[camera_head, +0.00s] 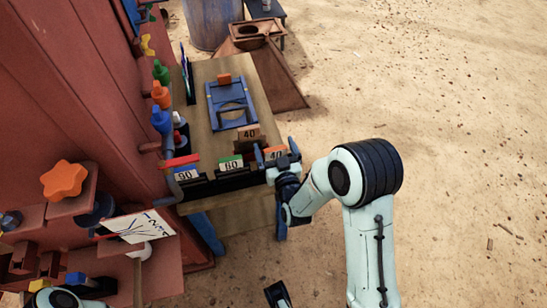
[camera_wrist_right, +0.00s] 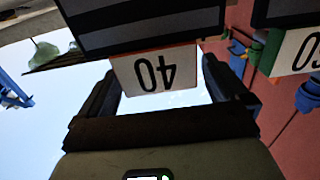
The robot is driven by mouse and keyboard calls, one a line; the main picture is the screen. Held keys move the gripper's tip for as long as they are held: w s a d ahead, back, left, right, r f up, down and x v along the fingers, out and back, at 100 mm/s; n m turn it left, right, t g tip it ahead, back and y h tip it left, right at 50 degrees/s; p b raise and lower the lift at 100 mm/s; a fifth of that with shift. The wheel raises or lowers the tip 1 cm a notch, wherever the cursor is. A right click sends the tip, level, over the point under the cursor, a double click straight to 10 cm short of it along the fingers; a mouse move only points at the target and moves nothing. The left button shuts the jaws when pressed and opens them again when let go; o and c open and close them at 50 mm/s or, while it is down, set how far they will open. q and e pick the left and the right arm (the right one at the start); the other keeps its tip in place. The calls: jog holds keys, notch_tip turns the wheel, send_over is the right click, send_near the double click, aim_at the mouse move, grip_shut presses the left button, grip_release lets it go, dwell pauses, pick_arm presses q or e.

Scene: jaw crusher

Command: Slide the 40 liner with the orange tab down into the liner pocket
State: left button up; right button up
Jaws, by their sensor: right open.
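The 40 liner with the orange tab (camera_head: 275,153) stands at the right end of a row of labelled liners at the table's near edge. In the right wrist view its white 40 label (camera_wrist_right: 155,71) appears upside down, with the dark striped liner body above it. My right gripper (camera_head: 287,168) is at this liner, open, its two dark fingers on either side of the label in the wrist view. I cannot tell whether they touch it. A blue frame (camera_head: 213,96) with an opening lies farther back on the table; a brown plate marked 40 (camera_head: 248,134) is in front of it. I cannot tell which part is the pocket.
Open sandy ground lies to the right.

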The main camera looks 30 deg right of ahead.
jog(key=shift+s, duration=0.15)
jog(key=shift+c, duration=0.9)
jog(key=c, duration=1.5)
jog(key=shift+r, duration=0.15)
grip_shut()
jog(key=shift+r, duration=0.1)
